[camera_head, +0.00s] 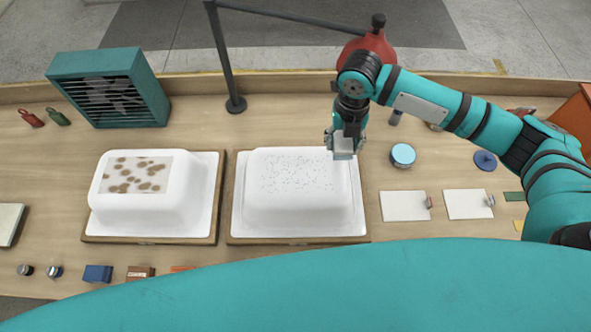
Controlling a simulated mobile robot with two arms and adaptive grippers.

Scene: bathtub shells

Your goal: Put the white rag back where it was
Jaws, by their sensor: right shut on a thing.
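My right gripper (346,134) reaches in from the right and is shut on a small pale piece that looks like the white rag (343,147). It holds the rag at the upper right corner of the right tub shell (300,211); I cannot tell whether the rag touches the shell. That shell is white, upside down, with fine dark specks on its top. The left tub shell (190,205) has a patch with brown spots (136,175). My left gripper is out of view.
Two white flat mats (404,206) (463,204) lie to the right of the shells. A blue-topped tin (403,155) and a dark blue disc (485,160) stand behind them. A teal fan box (110,88) and a dark post (226,60) stand at the back.

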